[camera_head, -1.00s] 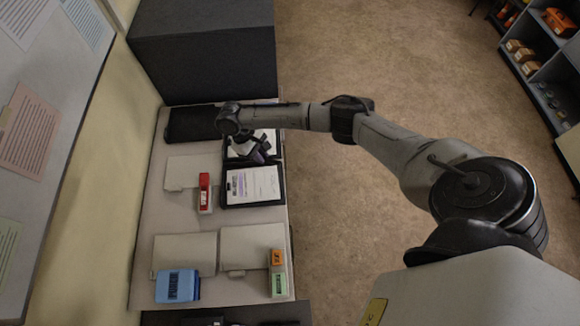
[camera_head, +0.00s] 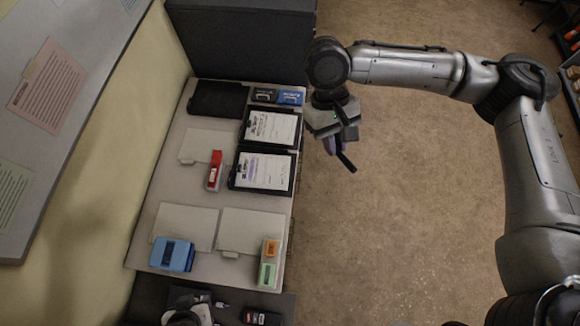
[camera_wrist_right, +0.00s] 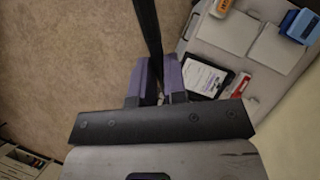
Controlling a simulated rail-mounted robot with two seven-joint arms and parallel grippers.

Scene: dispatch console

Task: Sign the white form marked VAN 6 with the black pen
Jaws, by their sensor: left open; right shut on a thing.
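Two white forms on black clipboards lie on the desk in the head view: an upper form (camera_head: 272,128) and a lower form (camera_head: 264,172) with a purple mark. Their headings are too small to read. My right gripper (camera_head: 340,146) is shut on the black pen (camera_head: 347,162), off the desk's right edge, beside the upper form and apart from it. In the right wrist view the pen (camera_wrist_right: 148,30) sticks out from between the purple fingers. My left gripper (camera_head: 192,308) is open at the bottom edge, partly cut off.
On the desk (camera_head: 170,200) stand a red-and-white object (camera_head: 214,172), a blue box (camera_head: 172,254), an orange-and-green object (camera_head: 268,262) and blank pale sheets (camera_head: 186,225). A black pad (camera_head: 218,98) and blue items (camera_head: 290,97) lie at the far end. A dark cabinet (camera_head: 240,45) stands behind. Open floor lies right.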

